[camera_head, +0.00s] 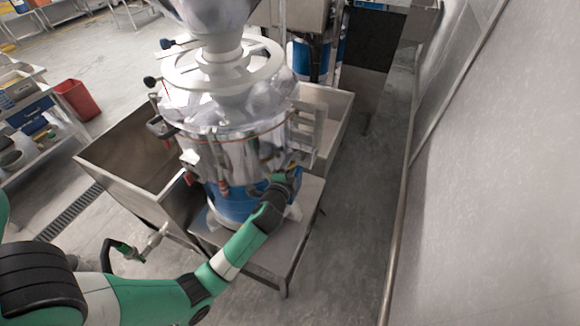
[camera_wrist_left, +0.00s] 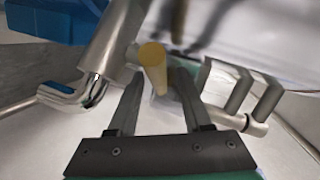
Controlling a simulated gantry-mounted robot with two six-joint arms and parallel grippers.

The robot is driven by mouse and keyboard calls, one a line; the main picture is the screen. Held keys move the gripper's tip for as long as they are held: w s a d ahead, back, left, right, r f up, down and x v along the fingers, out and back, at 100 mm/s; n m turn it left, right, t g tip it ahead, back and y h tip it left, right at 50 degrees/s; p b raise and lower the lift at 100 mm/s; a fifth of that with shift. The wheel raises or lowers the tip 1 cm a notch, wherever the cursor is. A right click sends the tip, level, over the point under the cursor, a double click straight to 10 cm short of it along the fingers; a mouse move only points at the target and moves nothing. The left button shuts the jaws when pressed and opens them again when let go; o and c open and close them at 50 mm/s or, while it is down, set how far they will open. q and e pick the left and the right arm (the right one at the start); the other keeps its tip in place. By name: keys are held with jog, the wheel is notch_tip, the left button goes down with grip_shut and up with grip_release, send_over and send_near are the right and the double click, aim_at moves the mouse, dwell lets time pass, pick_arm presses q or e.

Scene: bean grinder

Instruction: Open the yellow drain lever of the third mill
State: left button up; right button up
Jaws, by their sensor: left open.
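The mill (camera_head: 235,145) is a shiny metal machine with a blue lower body, standing on a metal stand. My left gripper (camera_head: 289,174) is at its lower right side. In the left wrist view, the yellow drain lever (camera_wrist_left: 153,67) appears as a rounded bar end pointing toward the camera. The left gripper (camera_wrist_left: 157,84) is open, with one finger on each side of the lever. I cannot tell whether either finger touches it. In the head view, my wrist and the mill leave the lever too small to make out. My right gripper is not seen.
A metal pipe with a chrome elbow (camera_wrist_left: 75,95) lies left of the fingers, and metal brackets (camera_wrist_left: 245,92) lie to the right. A steel basin (camera_head: 130,165) stands left of the mill. A pale wall (camera_head: 490,190) bounds the right, with open floor before it.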

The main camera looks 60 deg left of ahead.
pick_arm(q)
jog(key=shift+c, duration=0.2)
grip_shut()
dwell(1.2)
